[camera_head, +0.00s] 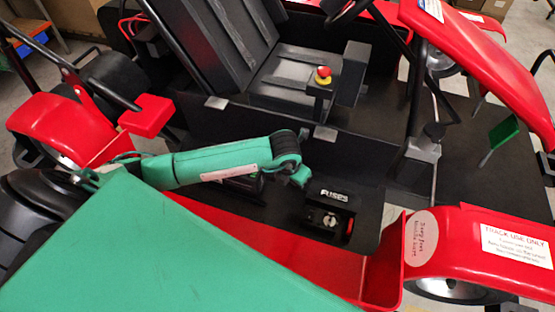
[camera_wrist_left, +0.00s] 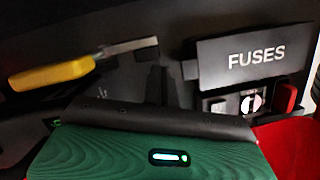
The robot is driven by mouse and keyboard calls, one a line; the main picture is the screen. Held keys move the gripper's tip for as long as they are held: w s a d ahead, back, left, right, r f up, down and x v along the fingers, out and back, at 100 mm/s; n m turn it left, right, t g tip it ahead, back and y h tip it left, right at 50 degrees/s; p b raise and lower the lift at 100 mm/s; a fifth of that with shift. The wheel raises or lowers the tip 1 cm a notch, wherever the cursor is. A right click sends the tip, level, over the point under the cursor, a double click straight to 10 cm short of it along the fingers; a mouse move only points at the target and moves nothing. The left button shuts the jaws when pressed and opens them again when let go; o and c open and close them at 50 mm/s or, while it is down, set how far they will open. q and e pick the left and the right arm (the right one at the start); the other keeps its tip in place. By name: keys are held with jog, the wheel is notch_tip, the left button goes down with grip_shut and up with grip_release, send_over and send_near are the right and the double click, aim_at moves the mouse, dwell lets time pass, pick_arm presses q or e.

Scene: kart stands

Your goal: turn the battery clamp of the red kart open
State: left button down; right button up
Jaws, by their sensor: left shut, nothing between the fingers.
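The red kart fills the head view; its red side panel (camera_head: 270,245) runs below the black floor. A yellow-handled lever (camera_wrist_left: 55,75) with a flat grey metal bar lies at the upper left of the left wrist view. It looks like the battery clamp, but I cannot be sure; in the head view my arm hides that spot. A dark box (camera_head: 243,184), perhaps the battery, shows partly under my forearm. My left gripper (camera_head: 301,179) points down over the kart's floor, shut and empty, left of the fuse panel. Its dark fingers (camera_wrist_left: 158,86) sit right of the lever, apart from it.
The fuse panel (camera_head: 330,212), labelled FUSES, has a round light knob and a red switch; its lid also shows in the left wrist view (camera_wrist_left: 252,58). The black seat (camera_head: 290,80) and a red stop button (camera_head: 323,72) stand behind. A red fender (camera_head: 490,245) is at right.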

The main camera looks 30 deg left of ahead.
pick_arm(q)
jog(key=b+v, duration=0.3)
jog(key=v, duration=1)
jog(key=shift+b, duration=0.3)
